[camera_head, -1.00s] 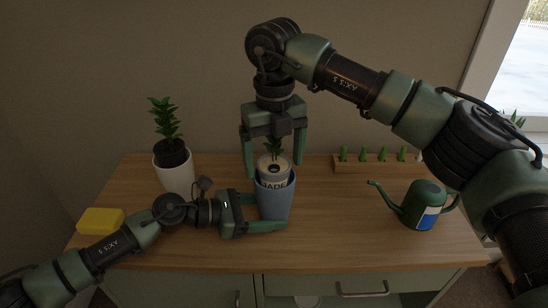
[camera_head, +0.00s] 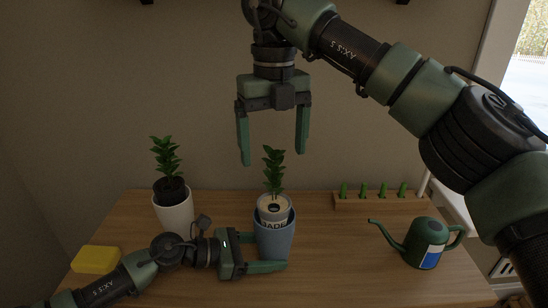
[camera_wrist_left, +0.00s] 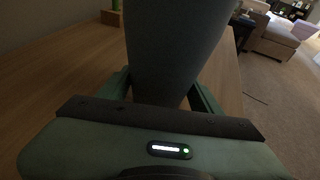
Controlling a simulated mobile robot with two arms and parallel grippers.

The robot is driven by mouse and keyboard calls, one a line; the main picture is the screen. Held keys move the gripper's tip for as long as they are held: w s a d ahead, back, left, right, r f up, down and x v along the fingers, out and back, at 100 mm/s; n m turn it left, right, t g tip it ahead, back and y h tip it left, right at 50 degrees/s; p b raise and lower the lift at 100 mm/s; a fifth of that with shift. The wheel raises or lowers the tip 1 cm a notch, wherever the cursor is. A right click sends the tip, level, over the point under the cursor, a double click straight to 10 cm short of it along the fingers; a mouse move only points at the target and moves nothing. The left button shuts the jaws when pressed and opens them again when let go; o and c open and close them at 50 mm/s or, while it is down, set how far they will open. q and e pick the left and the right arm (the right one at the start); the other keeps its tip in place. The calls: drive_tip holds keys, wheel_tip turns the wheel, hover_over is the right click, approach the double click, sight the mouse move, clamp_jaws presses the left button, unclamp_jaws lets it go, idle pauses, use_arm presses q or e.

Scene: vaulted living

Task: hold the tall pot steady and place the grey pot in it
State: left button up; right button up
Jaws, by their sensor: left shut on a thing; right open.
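The tall blue-grey pot (camera_head: 273,241) stands upright on the wooden cabinet top. The grey pot (camera_head: 273,209), with dark lettering and a small green plant, sits inside its mouth with its upper part showing above the rim. My left gripper (camera_head: 268,266) is shut around the lower part of the tall pot. In the left wrist view the tall pot (camera_wrist_left: 170,45) stands between the fingers. My right gripper (camera_head: 273,158) is open and empty, in the air above the plant, its fingers pointing down and clear of it.
A white pot (camera_head: 175,215) with a plant stands at the left. A yellow block (camera_head: 96,260) lies at the front left. A wooden rack (camera_head: 375,202) with several green pegs is at the back right. A green watering can (camera_head: 424,243) stands at the right.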

use_arm(q)
drive_tip(key=o, duration=1.1)
drive_tip(key=shift+c, duration=0.2)
drive_tip(key=shift+a, duration=0.1)
